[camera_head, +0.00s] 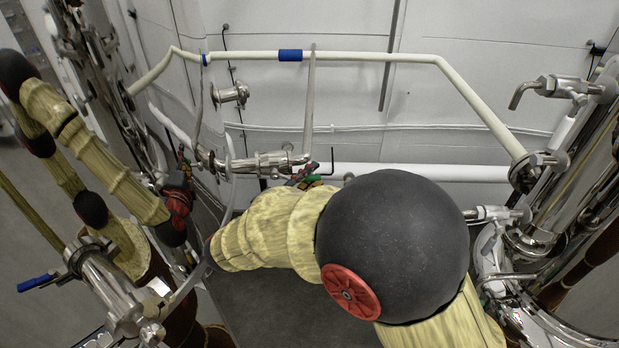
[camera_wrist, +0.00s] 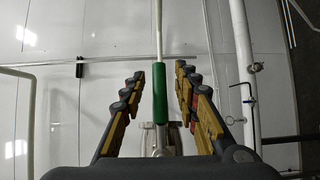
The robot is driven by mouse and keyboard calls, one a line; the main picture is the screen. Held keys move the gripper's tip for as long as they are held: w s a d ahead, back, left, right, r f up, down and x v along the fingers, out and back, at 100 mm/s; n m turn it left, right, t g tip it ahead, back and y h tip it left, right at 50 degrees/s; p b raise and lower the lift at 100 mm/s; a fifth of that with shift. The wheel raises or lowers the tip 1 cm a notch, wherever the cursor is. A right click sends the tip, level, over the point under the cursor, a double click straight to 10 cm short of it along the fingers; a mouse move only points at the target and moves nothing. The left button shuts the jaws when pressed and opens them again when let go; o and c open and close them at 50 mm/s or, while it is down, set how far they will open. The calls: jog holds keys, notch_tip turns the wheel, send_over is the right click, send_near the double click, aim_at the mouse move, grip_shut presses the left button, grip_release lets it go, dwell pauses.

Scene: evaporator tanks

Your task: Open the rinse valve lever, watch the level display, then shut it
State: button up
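A green lever handle (camera_wrist: 159,95) stands upright in the middle of the wrist view, with a pale rod or pipe in line above it and metal fittings at its lower end. It appears to be the rinse valve lever. My gripper (camera_wrist: 160,72) is open, one finger on each side of the handle, with a visible gap on both sides. In the head view, my forearm and wrist hide most of the gripper and the lever; only small green and red parts show beside a steel valve fitting (camera_head: 265,162). I cannot make out a level display in either view.
A white pipe (camera_head: 370,57) with a blue band (camera_head: 290,55) crosses the wall. A blue-handled lever (camera_head: 38,282) sits on steel piping at lower left. Steel tank fittings (camera_head: 565,87) crowd the right side. Another pipe (camera_wrist: 243,60) runs right of my gripper.

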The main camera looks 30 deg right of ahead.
jog(key=shift+c, duration=1.2)
grip_shut()
